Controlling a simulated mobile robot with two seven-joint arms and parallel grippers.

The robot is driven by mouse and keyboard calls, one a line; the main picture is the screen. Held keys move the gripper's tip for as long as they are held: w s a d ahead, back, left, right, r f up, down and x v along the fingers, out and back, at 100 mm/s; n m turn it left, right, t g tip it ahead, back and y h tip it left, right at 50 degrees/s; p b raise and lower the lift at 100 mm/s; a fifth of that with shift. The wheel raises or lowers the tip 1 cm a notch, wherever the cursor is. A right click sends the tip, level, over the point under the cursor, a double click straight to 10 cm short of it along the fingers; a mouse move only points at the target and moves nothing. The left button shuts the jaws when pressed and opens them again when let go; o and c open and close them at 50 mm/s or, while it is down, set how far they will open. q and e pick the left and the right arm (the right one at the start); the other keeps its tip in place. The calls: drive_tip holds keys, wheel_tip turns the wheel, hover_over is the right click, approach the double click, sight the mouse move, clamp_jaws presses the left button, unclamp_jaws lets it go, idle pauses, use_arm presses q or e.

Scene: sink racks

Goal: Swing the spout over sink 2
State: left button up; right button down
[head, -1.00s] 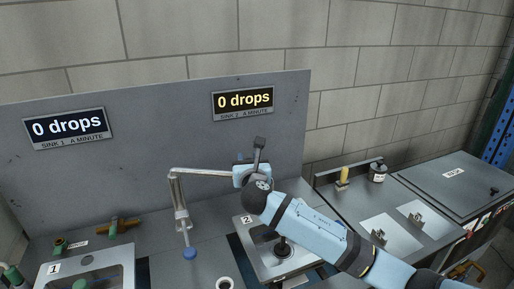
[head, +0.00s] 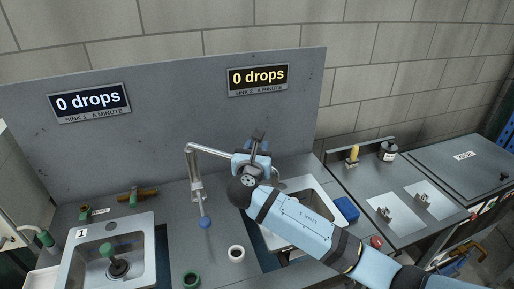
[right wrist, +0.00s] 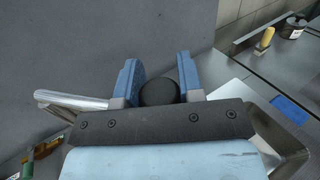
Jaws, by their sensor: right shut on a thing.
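The chrome spout (head: 212,151) rises from its riser behind the sinks and bends right, its far end at my right gripper (head: 252,153). In the right wrist view, the spout (right wrist: 72,101) comes in from the left behind the blue fingers. A dark round piece (right wrist: 158,92) sits between the fingers of my right gripper (right wrist: 158,82), which is shut on the spout's end. Sink 2 (head: 322,196) lies to the right, largely hidden by my right arm. The spout's end appears near its left back side; whether it is over the basin I cannot tell. My left gripper is not in view.
A blue-knobbed lever (head: 205,222) hangs below the spout's riser. Sink 1 (head: 148,262) with a plunger-like green-topped thing is at left.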

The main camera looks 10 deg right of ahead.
drive_tip(key=c, duration=0.7)
unclamp_jaws()
drive_tip(key=shift+c, duration=0.2)
drive_tip(key=shift+s+a, duration=0.1)
drive_tip(key=shift+s, duration=0.1)
drive_tip(key=b+v, duration=0.1)
drive_tip(key=v, duration=1.2)
drive_tip(key=shift+b, duration=0.3)
drive_tip(key=shift+s, duration=0.1)
